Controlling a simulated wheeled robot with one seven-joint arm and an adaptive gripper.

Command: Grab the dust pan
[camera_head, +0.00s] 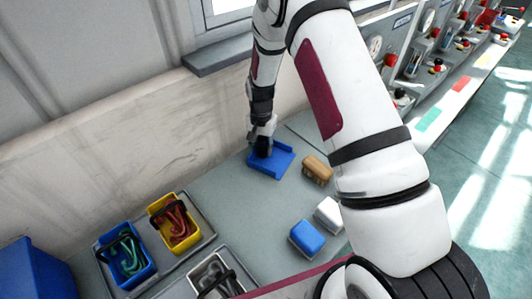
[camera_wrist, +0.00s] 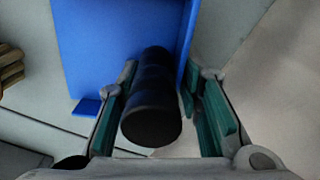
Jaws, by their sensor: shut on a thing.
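The blue dust pan (camera_head: 272,163) lies on the grey worktop near the wall in the head view. Its blue pan (camera_wrist: 105,40) fills the upper part of the wrist view, with its thick black handle (camera_wrist: 152,105) pointing towards me. My gripper (camera_head: 264,148) is at the handle end of the pan, reaching down from above. In the wrist view the green-padded fingers of my gripper (camera_wrist: 160,105) stand on either side of the handle and are shut on it. The head view hides most of the handle behind my gripper.
A brown brush-like block (camera_head: 317,169) lies right of the pan. A blue block (camera_head: 307,238) and a white block (camera_head: 328,214) stand nearer. Blue and yellow bins (camera_head: 151,208) with hooks sit at left. The wall (camera_head: 150,145) is close behind. Worktop between bins and pan is clear.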

